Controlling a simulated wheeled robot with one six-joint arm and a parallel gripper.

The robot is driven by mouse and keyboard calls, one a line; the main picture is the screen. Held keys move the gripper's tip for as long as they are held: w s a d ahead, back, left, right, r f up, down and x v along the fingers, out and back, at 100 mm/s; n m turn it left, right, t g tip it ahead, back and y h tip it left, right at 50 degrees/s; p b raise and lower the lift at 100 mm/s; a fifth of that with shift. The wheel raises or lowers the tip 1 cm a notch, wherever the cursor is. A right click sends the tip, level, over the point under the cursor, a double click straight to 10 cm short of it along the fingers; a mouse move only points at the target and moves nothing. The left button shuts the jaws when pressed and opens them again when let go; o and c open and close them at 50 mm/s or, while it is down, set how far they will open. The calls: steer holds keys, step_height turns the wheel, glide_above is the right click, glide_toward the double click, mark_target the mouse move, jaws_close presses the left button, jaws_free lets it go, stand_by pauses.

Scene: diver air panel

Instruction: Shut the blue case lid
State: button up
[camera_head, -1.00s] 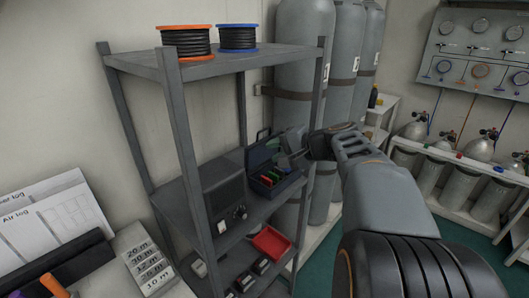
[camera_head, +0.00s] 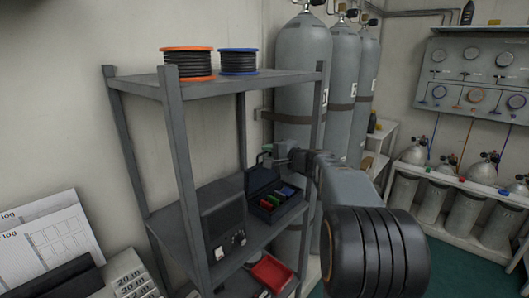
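The blue case (camera_head: 277,213) stands on the middle shelf of the grey rack, right of a dark box. Its lid (camera_head: 262,178) is up at the back, so the red, green and blue items inside show. My gripper (camera_head: 268,155) is at the top of the raised lid, reaching in from the right past the rack's front post. The fingers are small and partly merge with the lid, so I cannot tell whether they touch it or are open or shut.
The grey rack's front right post (camera_head: 318,140) stands close to my arm. A dark box (camera_head: 223,215) sits left of the case. A red tray (camera_head: 271,272) is on the shelf below. Grey cylinders (camera_head: 305,90) stand behind the rack.

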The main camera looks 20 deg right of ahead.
steer(key=shift+x, duration=1.1)
jaws_close()
